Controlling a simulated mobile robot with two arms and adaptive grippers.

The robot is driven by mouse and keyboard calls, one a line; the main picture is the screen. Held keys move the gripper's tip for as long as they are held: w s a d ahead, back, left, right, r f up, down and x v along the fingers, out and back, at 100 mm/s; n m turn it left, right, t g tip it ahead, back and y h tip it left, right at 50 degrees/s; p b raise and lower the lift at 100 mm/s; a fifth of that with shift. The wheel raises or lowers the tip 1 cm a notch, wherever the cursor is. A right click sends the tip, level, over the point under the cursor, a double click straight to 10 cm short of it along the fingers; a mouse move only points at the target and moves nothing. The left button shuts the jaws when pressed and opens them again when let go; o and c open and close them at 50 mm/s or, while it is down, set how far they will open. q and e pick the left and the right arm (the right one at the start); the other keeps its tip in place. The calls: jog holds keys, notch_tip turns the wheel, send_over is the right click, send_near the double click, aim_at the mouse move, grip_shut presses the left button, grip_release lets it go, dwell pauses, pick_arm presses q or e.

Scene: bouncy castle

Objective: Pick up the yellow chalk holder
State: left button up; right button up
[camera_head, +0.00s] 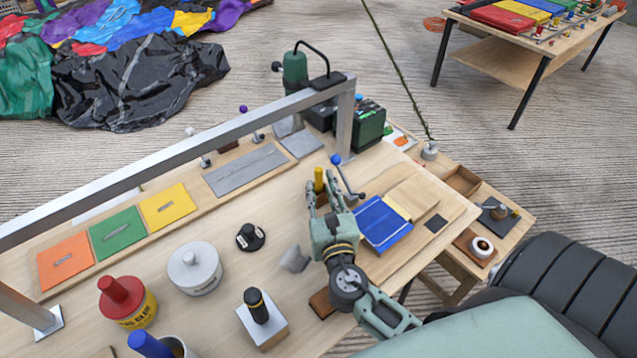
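The yellow chalk holder (319,180) is a small upright yellow cylinder with a darker lower part, near the back of the wooden workbench (222,312). My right gripper (323,191) reaches over the bench from the lower right, its fingers pointing away from the camera. The fingers lie on either side of the holder in the picture. The holder's lower end is partly hidden by the gripper, and I cannot tell whether the fingers touch it. My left gripper is not in view.
A blue-knobbed metal lever (345,180) stands close to the right finger. A blue book-like pad (382,223) lies to the right. A grey metal frame (180,147) spans the bench's back. A grey cone (294,259) and black knob (250,237) stand to the left.

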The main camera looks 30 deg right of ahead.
aim_at(319, 179)
jog(key=x, duration=0.4)
jog(key=shift+w+d+r, duration=0.1)
jog(key=shift+w+d, duration=0.15)
grip_shut()
notch_tip(319, 179, up, 10)
jog(key=p, duration=0.4)
